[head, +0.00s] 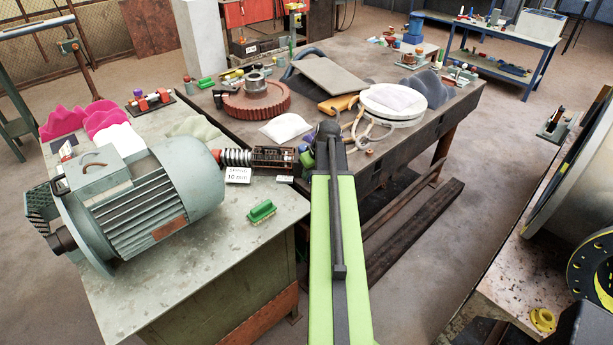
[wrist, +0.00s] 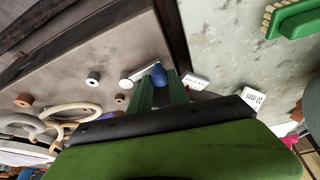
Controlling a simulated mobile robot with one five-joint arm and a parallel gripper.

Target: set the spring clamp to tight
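What looks like the spring clamp is a dark slotted frame (head: 272,158) with a coiled spring (head: 236,157), beside the grey motor on the left bench. A card reading 10 mm (head: 238,175) stands in front of it. It also shows in the wrist view (wrist: 253,97). My gripper (wrist: 161,80) has two green fingers set apart. A blue rounded knob (wrist: 158,74) shows between their tips; I cannot tell whether they touch it. In the head view my arm partly hides the gripper, near the frame's right end. The clamp frame is not visible in the wrist view.
The motor (head: 150,200) fills much of the left bench, with a green brush (head: 262,211) in front. The darker table holds a red gear (head: 256,100), a white bag (head: 286,127), a round white piece (head: 392,103) and loose rings.

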